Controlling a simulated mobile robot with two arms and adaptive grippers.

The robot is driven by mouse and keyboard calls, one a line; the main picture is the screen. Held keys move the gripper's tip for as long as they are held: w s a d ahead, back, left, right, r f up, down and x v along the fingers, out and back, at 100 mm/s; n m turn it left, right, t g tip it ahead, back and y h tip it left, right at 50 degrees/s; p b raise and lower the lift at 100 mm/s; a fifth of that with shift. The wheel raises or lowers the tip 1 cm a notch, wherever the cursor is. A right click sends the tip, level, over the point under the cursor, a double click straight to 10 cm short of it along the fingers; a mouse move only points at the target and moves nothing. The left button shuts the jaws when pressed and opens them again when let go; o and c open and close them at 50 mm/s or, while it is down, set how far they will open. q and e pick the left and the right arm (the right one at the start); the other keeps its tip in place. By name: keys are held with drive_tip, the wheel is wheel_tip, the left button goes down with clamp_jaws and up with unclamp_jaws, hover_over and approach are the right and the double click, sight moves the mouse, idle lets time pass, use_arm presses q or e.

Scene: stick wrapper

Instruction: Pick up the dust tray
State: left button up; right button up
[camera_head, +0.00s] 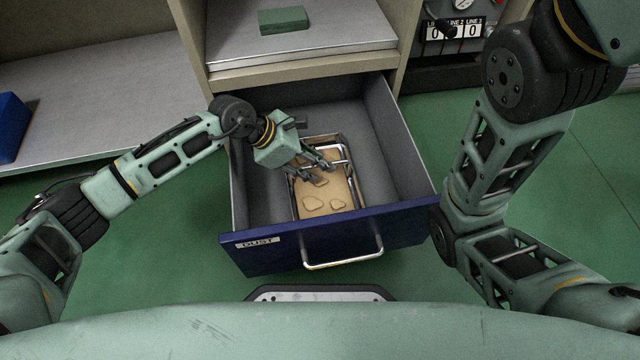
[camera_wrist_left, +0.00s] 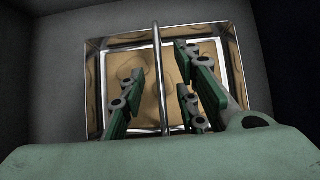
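The dust tray (camera_head: 322,206) is a metal-rimmed tray with tan dust and darker-edged patches in it. It lies inside the open drawer (camera_head: 262,208), which is labelled DUST. A thin metal handle bar spans the tray; in the left wrist view the bar (camera_wrist_left: 158,60) runs between the fingers of my left gripper (camera_wrist_left: 155,92). In the head view my left gripper (camera_head: 319,169) is over the tray's far part, fingers apart and pointing down toward it. Contact with the bar cannot be made out. My right arm shows at the right, but its gripper is out of view.
The drawer's walls and its blue front with a metal handle (camera_head: 342,260) surround the tray. A green block (camera_head: 284,20) lies on the shelf above. A blue box (camera_head: 10,127) stands at the far left. Green floor is clear around the drawer.

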use_arm(q)
drive_tip(key=shift+b+x, duration=0.45)
drive_tip(key=shift+x, duration=0.75)
drive_tip(key=shift+c, duration=0.5)
clamp_jaws()
drive_tip(key=shift+r, duration=0.1)
